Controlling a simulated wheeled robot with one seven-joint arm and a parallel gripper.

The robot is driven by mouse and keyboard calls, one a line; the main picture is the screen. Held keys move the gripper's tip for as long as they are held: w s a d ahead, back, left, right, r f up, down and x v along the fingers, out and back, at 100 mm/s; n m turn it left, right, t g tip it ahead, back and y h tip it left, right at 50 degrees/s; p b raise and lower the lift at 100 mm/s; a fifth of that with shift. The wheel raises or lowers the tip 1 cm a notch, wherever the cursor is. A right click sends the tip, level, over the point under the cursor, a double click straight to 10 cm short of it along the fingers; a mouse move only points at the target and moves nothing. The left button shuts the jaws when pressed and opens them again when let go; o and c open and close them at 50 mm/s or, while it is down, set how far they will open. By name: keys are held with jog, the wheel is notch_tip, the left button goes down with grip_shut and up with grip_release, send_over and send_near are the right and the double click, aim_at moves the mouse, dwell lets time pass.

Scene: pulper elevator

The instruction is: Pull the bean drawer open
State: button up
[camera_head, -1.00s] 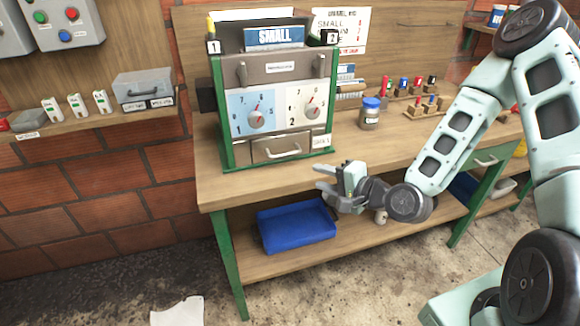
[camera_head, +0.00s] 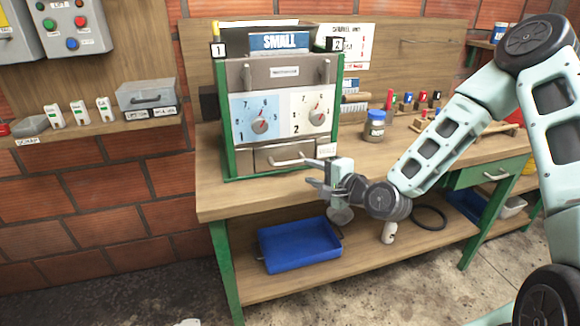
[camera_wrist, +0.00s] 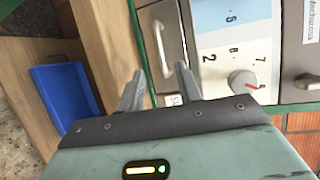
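The machine (camera_head: 283,73) with two dials stands on the workbench. Low on its front is a grey drawer (camera_head: 263,157), which looks closed, with a metal bar handle (camera_head: 290,162). In the wrist view the drawer (camera_wrist: 169,24) and its handle (camera_wrist: 161,48) appear just beyond my fingertips. My gripper (camera_head: 311,173) is open and empty, in front of and slightly to the right of the handle. In the wrist view the handle lies between the lines of the two fingers (camera_wrist: 159,72), and I see no contact.
A blue-lidded jar (camera_head: 375,127) stands right of the machine. A blue tray (camera_head: 300,246) sits on the lower shelf, below my gripper. A bench drawer with its own handle (camera_head: 497,175) is at the right. The bench top (camera_head: 235,200) is clear in front of the machine.

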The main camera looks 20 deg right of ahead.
aim_at(291, 165)
jog(key=p+x, duration=0.1)
jog(key=x, duration=0.8)
jog(key=shift+w+a+f, duration=0.15)
jog(key=shift+w, duration=0.1)
grip_shut()
jog(key=shift+s, duration=0.1)
